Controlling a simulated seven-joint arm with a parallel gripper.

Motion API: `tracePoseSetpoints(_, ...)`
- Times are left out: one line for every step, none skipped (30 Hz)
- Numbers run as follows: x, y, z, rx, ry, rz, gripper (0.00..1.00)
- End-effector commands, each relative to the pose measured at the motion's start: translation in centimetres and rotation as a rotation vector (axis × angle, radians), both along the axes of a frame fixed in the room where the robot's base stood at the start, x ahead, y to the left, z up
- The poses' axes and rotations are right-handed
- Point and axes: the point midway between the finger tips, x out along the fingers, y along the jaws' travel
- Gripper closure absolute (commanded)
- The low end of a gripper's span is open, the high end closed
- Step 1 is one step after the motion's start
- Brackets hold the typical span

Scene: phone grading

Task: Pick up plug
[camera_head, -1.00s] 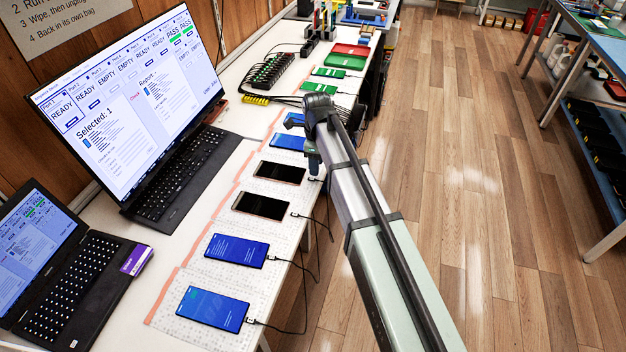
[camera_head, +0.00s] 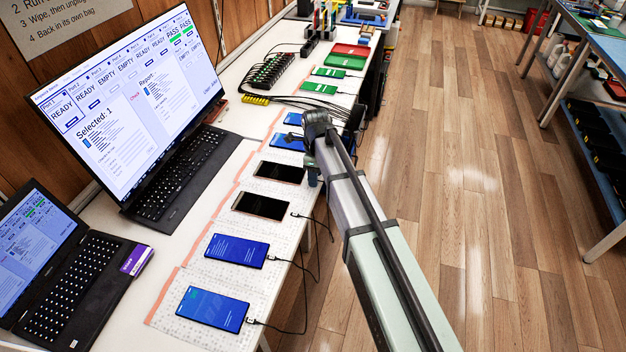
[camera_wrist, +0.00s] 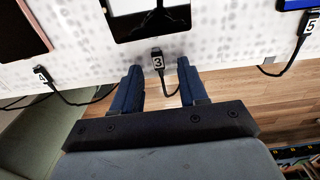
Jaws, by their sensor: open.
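A black cable plug labelled 3 (camera_wrist: 157,62) lies on the white mat in the wrist view, just below the edge of a dark-screened phone (camera_wrist: 150,22). It looks apart from the phone, though the gap is small. My gripper (camera_wrist: 157,75) is open, with its two blue fingers to the left and right of the plug and its cable; neither finger visibly touches them. In the head view my gripper is mostly hidden behind my arm, by the right edge of a dark phone (camera_head: 280,172). Plug 3 is not clear in that view.
Plug 4 (camera_wrist: 40,74) lies to the left and plug 5 (camera_wrist: 308,22) to the right in the wrist view, with trailing cables. Several phones lie in a row on mats, including a blue one (camera_head: 212,308). A laptop (camera_head: 75,285) stands left.

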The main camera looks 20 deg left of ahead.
Motion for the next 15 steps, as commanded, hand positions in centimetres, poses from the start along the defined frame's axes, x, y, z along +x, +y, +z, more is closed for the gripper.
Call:
tracePoseSetpoints(0.0, 0.0, -0.06, 0.0, 0.0, 0.0, 0.57)
tracePoseSetpoints(0.0, 0.0, -0.09, 0.0, 0.0, 0.0, 0.57)
tracePoseSetpoints(0.0, 0.0, -0.13, 0.0, 0.0, 0.0, 0.57)
tracePoseSetpoints(0.0, 0.0, -0.17, 0.0, 0.0, 0.0, 0.57)
tracePoseSetpoints(0.0, 0.0, -0.21, 0.0, 0.0, 0.0, 0.57)
tracePoseSetpoints(0.0, 0.0, -0.25, 0.0, 0.0, 0.0, 0.57)
tracePoseSetpoints(0.0, 0.0, -0.29, 0.0, 0.0, 0.0, 0.57)
tracePoseSetpoints(0.0, 0.0, -0.32, 0.0, 0.0, 0.0, 0.57)
tracePoseSetpoints(0.0, 0.0, -0.36, 0.0, 0.0, 0.0, 0.57)
tracePoseSetpoints(0.0, 0.0, -0.38, 0.0, 0.0, 0.0, 0.57)
tracePoseSetpoints(0.0, 0.0, -0.4, 0.0, 0.0, 0.0, 0.57)
tracePoseSetpoints(0.0, 0.0, -0.41, 0.0, 0.0, 0.0, 0.57)
tracePoseSetpoints(0.0, 0.0, -0.42, 0.0, 0.0, 0.0, 0.57)
tracePoseSetpoints(0.0, 0.0, -0.42, 0.0, 0.0, 0.0, 0.57)
tracePoseSetpoints(0.0, 0.0, -0.42, 0.0, 0.0, 0.0, 0.57)
